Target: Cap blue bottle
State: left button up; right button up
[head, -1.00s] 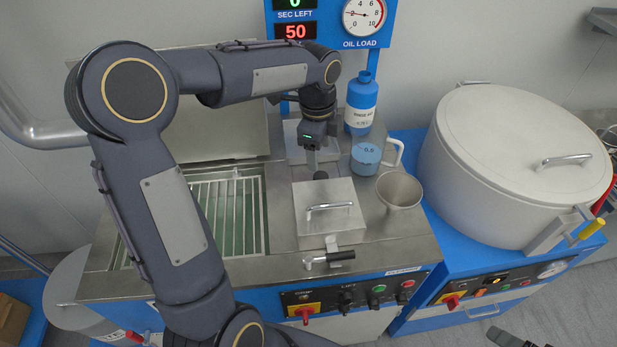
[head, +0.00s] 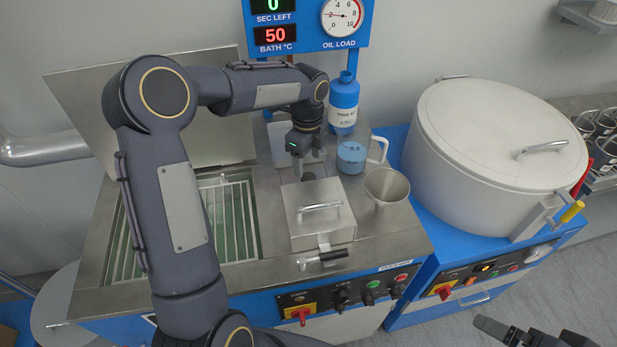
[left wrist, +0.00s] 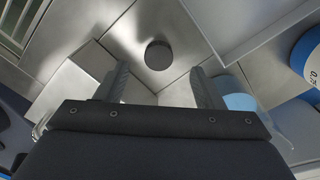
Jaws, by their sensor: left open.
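The blue bottle (head: 343,104) with a white label stands upright at the back of the steel deck, its narrow neck up. Part of a blue-and-white labelled body, likely this bottle, shows at the right edge of the left wrist view (left wrist: 307,52). A dark round disc (left wrist: 158,55), which looks like a cap, lies on the deck; it also shows in the head view (head: 309,177). My left gripper (head: 308,164) is open and empty, pointing down above the deck near the disc. In the left wrist view the disc lies beyond the fingertips, between their lines. My right gripper (head: 492,326) is partly in view at bottom right.
A jug with blue liquid (head: 351,158) and a metal funnel (head: 387,187) stand right of my left gripper. A lidded steel box (head: 318,225) is in front. A grated bath (head: 235,225) is left. A large white drum (head: 485,160) stands right.

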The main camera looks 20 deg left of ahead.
aim_at(309, 177)
pick_arm(q)
jog(key=shift+s+d+f, duration=0.1)
jog(key=shift+f, duration=0.3)
notch_tip(309, 177, down, 4)
jog(key=shift+d+f+p, duration=0.1)
jog(key=shift+f+p, duration=0.1)
jog(key=shift+p, duration=0.45)
jog(key=c, duration=1)
